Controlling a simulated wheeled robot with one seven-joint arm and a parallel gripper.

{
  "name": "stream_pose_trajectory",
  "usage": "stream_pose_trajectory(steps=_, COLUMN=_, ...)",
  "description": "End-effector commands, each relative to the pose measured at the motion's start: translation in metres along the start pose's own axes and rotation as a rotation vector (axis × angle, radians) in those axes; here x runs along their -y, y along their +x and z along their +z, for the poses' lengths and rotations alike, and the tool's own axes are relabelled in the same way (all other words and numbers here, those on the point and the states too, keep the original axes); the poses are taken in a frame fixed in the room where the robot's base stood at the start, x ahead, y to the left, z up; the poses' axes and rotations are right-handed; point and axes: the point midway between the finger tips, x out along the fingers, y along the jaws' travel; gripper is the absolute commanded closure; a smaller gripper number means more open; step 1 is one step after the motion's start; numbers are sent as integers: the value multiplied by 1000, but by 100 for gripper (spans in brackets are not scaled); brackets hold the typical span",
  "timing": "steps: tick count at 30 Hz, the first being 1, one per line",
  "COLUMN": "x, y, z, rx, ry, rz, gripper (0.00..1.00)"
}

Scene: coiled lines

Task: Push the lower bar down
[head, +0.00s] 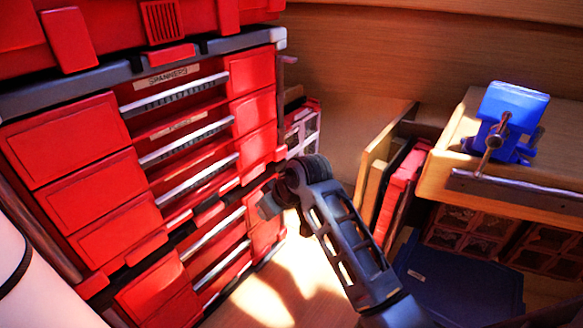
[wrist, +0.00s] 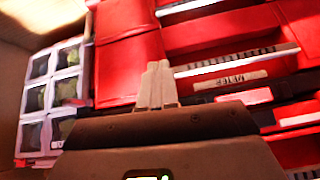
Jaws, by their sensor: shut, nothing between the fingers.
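A red tool chest (head: 90,150) fills the left of the head view, with several drawers fronted by silver bars. An upper silver bar (head: 188,140) crosses the upper section, and a lower silver bar (head: 213,235) crosses the lower section. I cannot tell which one is the task's lower bar. My gripper (head: 268,205) is near the chest's right side, partly hidden behind my own wrist. In the wrist view my gripper (wrist: 158,84) is shut and empty, its fingertips in front of the red drawer fronts. I cannot tell whether they touch the chest.
A dark rail (wrist: 262,90) divides the chest's sections. A clear-drawer organiser (wrist: 55,95) stands beside the chest. A wooden workbench (head: 500,165) with a blue vise (head: 510,115) is at the right, with a dark blue case (head: 455,280) below. Sunlit floor (head: 265,295) is open in front.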

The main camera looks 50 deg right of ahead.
Motion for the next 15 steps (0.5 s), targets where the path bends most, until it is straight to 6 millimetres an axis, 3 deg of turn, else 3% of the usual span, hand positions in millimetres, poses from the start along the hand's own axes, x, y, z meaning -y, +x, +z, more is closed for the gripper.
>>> stream_pose_trajectory(steps=1, x=-14, y=-4, z=-14, rx=14, ry=-6, rz=4, gripper=100)
stream_pose_trajectory(steps=8, x=-65, y=-31, z=-56, rx=112, ry=-36, rz=5, gripper=100)
stream_pose_trajectory(steps=15, x=-118, y=-75, z=-92, rx=218, ry=-62, rz=10, gripper=100)
